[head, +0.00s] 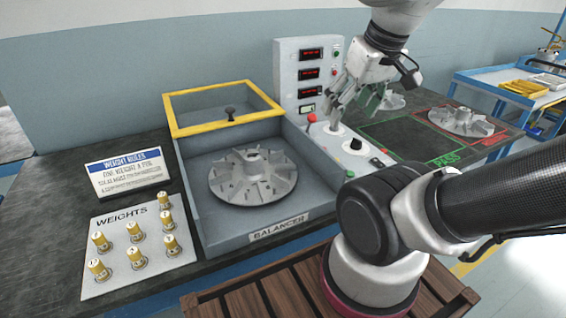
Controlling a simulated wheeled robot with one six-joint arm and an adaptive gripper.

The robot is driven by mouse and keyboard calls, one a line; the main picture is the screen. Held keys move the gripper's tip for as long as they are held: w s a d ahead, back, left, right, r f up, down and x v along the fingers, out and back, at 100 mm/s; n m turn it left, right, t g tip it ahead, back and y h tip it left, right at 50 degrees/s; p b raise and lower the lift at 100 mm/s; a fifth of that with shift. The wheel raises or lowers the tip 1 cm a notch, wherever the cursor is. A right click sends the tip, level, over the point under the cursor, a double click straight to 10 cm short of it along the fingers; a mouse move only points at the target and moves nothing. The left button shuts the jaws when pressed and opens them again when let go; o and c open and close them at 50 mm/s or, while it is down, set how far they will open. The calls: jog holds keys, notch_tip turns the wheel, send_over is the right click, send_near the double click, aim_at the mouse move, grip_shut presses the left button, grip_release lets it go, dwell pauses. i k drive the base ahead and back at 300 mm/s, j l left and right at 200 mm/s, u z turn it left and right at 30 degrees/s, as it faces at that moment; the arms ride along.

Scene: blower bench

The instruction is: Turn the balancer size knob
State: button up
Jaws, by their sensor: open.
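The balancer (205,225) is a grey box with a rotor (253,175) inside and a raised yellow-framed lid (223,106). To its right is a light control panel (342,152). A black knob (356,144) stands on this panel, and a red-topped lever (311,118) is at its left. I cannot read which control is the size knob. My gripper (350,110) is open above the back of the panel, pointing down, behind the black knob and apart from it. Its fingers partly hide the area below, where a pale round base (336,129) shows.
A display column (309,75) with red readouts stands behind the panel. Green PASS (410,140) and red (482,138) outlined areas lie to the right; a rotor (461,120) is in the red one. Brass weights (135,231) and a sign (127,173) are at left.

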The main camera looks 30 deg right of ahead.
aim_at(356, 144)
jog(key=z, duration=0.85)
